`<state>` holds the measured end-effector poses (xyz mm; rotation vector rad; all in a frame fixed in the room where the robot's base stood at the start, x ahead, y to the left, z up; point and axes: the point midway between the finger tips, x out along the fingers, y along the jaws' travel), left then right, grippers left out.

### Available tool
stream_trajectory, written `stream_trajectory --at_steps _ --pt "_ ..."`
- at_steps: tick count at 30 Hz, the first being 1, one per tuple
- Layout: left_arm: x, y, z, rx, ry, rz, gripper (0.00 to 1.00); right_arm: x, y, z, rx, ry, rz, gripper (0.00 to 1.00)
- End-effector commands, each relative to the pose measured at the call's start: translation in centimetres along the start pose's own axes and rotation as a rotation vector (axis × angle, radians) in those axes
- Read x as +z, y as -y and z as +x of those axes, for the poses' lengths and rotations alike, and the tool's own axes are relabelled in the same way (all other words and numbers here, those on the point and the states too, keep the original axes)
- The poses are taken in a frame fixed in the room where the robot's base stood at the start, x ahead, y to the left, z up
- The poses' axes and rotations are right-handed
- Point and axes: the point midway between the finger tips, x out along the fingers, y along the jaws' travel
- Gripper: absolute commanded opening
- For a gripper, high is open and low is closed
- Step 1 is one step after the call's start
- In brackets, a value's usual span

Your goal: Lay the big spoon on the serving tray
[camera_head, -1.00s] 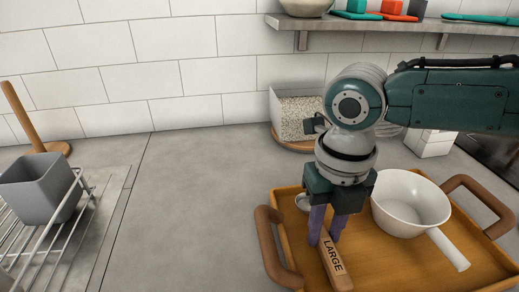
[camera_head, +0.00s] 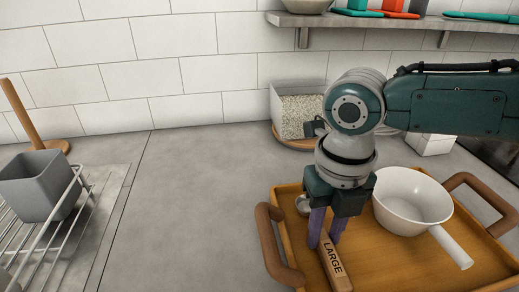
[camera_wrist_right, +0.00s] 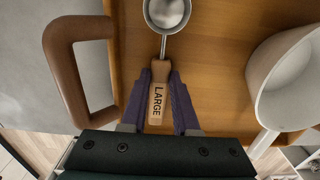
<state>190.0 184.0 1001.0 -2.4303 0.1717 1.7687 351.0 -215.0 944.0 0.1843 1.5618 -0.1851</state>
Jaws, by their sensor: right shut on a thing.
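The big spoon (camera_head: 333,265) has a wooden handle marked LARGE and a metal bowl. Its bowl shows at the top of the right wrist view (camera_wrist_right: 167,12). My right gripper (camera_head: 325,243) points down with its purple fingers shut on the spoon's handle. The spoon is over the left part of the wooden serving tray (camera_head: 385,260), bowl toward the back. I cannot tell whether it touches the tray floor. The tray has brown handles at its left and right. My left gripper is not in view.
A white pan (camera_head: 412,200) with a handle stands on the tray, right of the spoon. A container of grains (camera_head: 297,112) stands near the wall. A wire rack (camera_head: 50,235) with a grey pot (camera_head: 40,185) is at the left. The counter between is clear.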

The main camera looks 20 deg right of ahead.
Motion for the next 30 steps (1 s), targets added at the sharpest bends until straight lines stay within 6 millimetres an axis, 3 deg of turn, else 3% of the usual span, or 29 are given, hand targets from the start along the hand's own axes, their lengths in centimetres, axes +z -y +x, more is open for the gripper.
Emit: stream_trajectory --at_steps 6,7,16,30 --pt "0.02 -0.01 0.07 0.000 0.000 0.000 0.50 -0.02 0.00 0.11 0.000 0.000 0.000 0.00" --pt "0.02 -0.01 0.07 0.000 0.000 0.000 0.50 -0.02 0.00 0.11 0.000 0.000 0.000 0.30" --pt "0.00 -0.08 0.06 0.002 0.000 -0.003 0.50 -0.02 0.01 0.10 0.000 0.000 0.000 0.64" --pt "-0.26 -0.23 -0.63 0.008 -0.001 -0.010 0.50 -0.01 0.00 -0.63 0.000 0.000 0.000 0.64"
